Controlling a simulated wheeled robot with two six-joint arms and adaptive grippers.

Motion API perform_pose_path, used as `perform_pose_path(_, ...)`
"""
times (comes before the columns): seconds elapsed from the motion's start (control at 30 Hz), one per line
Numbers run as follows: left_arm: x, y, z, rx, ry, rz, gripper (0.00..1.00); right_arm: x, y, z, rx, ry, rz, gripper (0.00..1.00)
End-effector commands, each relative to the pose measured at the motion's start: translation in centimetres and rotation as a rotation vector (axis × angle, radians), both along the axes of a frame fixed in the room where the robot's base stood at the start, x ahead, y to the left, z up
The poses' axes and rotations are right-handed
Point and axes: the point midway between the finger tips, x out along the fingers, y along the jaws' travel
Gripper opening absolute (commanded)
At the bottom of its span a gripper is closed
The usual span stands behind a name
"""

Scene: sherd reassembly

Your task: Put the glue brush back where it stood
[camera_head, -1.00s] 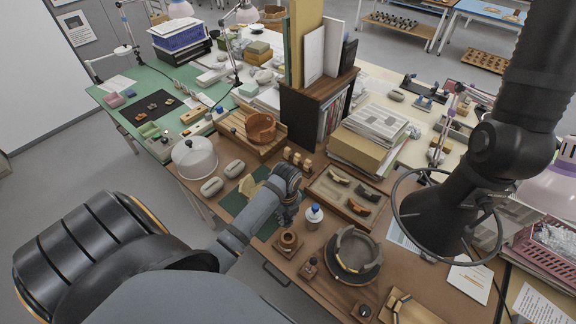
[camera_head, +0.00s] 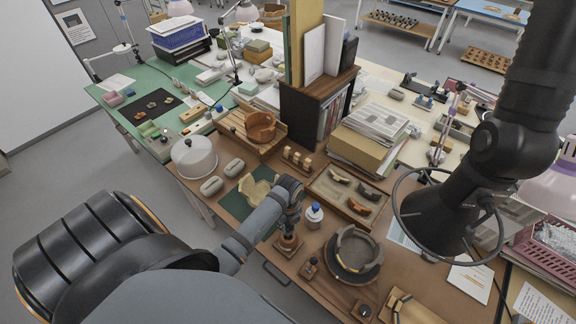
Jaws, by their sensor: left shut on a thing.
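My left gripper (camera_head: 291,222) is shut and points down, just above a small round wooden holder (camera_head: 288,243) on a square base. The glue brush is mostly hidden by the gripper and too small to make out clearly; it appears to be held upright over the holder. I cannot tell whether its tip is inside the holder. A white bottle with a blue cap (camera_head: 314,214) stands just right of the gripper. My right gripper is not in view.
A dark round stand with a ring-shaped vessel (camera_head: 352,252) is to the right. A tray of sherds (camera_head: 325,188) lies behind the bottle. A green mat (camera_head: 232,204) with pale sherds is left. A small wooden block with a knob (camera_head: 309,268) stands in front.

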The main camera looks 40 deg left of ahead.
Motion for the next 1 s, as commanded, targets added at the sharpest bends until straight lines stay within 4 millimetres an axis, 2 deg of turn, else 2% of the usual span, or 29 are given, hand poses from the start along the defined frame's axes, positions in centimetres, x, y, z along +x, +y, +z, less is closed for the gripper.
perform_pose_path(0.6, 0.0, 0.0, -4.2, 0.000, -0.001, 0.000, 0.09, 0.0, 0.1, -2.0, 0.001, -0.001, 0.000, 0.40)
perform_pose_path(1.0, 0.0, 0.0, -4.7, 0.000, -0.001, 0.000, 0.09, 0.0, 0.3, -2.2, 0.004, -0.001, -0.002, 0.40)
